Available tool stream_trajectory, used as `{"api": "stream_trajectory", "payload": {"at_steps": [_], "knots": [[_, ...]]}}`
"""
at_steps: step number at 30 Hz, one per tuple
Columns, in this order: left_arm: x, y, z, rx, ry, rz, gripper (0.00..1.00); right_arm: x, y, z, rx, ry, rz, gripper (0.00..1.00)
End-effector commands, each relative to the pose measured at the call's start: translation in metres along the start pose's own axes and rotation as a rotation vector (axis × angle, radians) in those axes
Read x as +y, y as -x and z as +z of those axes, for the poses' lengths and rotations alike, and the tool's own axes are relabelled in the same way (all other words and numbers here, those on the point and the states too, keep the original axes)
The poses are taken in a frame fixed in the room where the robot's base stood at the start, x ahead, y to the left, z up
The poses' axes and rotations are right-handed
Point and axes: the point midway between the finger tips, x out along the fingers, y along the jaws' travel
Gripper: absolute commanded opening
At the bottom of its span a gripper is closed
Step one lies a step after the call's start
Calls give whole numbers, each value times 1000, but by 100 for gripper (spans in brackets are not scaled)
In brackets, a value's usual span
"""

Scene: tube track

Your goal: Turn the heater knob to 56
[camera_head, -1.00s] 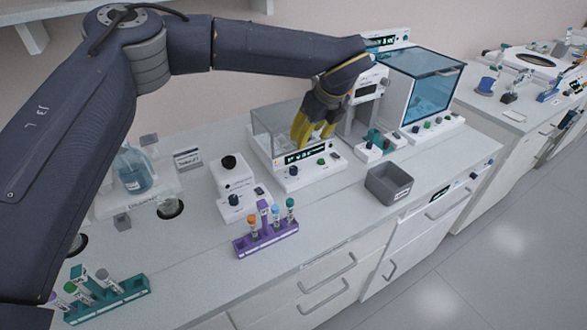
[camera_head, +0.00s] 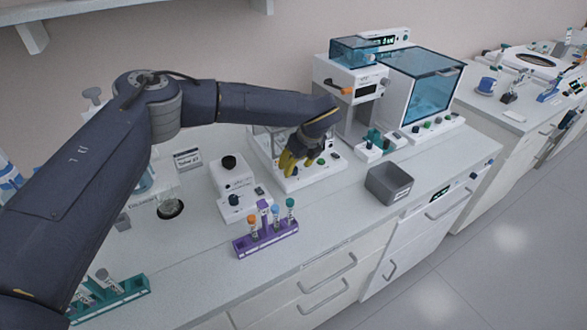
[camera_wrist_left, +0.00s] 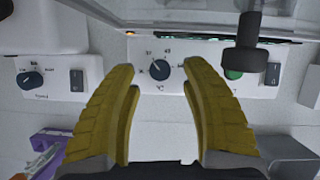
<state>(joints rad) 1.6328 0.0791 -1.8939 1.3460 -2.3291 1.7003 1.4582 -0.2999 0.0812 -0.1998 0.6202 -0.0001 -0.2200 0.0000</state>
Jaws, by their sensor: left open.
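The heater knob (camera_wrist_left: 161,69) is a dark round dial with a printed scale and a "°C" mark, on a white front panel (camera_wrist_left: 145,52). Its pointer leans to the upper left; the exact reading is too small to tell. My left gripper (camera_wrist_left: 163,72) is open, with its yellow fingers on either side of the knob in the left wrist view; no contact shows. In the head view the left gripper (camera_head: 288,161) hangs over the front of the clear-walled heater (camera_head: 262,143) and seems to hide the knob. My right gripper is not in view.
A green button (camera_wrist_left: 233,74) and a dark switch (camera_wrist_left: 272,74) sit right of the knob. A purple tube rack (camera_head: 266,242) stands in front, and a grey bin (camera_head: 389,184) at right. A white device with a black knob (camera_head: 231,200) is left of the heater.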

Motion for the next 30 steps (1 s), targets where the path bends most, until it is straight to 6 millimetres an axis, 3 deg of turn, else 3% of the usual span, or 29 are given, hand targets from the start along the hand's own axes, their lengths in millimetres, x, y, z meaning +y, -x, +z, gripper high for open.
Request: {"api": "stream_trajectory", "payload": {"at_steps": [9, 22, 30], "knots": [[0, -26, 0, 1, 0, 0, 47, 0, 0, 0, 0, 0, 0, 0], [0, -29, 0, 0, 0, 0, 47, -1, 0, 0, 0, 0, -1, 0], [0, -29, 0, 0, 0, 0, 15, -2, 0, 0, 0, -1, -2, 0]]}}
